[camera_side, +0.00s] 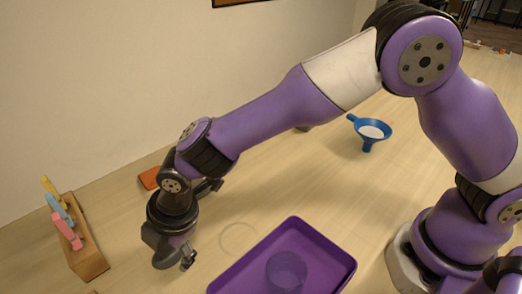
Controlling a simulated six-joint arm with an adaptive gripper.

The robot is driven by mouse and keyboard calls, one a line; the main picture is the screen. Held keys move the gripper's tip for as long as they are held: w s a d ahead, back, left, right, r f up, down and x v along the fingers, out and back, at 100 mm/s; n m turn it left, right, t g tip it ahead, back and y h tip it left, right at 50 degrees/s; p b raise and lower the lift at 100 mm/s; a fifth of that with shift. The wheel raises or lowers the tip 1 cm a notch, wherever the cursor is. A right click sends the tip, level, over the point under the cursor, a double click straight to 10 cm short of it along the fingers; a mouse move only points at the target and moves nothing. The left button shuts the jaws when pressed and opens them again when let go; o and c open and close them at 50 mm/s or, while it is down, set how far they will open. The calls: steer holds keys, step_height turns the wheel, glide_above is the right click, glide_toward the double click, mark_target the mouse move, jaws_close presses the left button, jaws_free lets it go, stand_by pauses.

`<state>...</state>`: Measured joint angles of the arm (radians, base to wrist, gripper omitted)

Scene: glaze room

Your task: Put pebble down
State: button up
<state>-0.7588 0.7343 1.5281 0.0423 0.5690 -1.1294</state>
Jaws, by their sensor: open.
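My gripper (176,259) hangs low over the table at the left of centre, pointing down, with its jaws open. I cannot make out a pebble at its fingertips or anywhere on the table. The gripper's own body and fingers hide the spot just below it. A faint ring outline (238,238) lies on the table just right of the gripper.
A purple tray (327,242) with a translucent purple cup (287,270) in it lies right of the gripper. A wooden rack (88,262) with coloured pieces stands left. An orange-brown block (149,179) lies behind. The table between is mostly clear.

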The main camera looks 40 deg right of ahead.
steer(key=v, duration=1.3)
steer(key=d+r+m+t, duration=0.1)
steer(key=d+r+m, duration=0.2)
steer(key=d+m, duration=0.3)
steer(key=d+r+m, duration=0.2)
steer(key=d+m, duration=0.1)
steer(key=d, duration=0.6)
steer(key=s+d+m+t+h, duration=0.1)
steer(key=s+d+m+h, duration=0.1)
steer(key=s+d+m, duration=0.7)
steer(key=d+f+m, duration=0.1)
steer(key=d+m, duration=0.2)
steer(key=shift+t, duration=0.4)
steer(key=shift+s, duration=0.1)
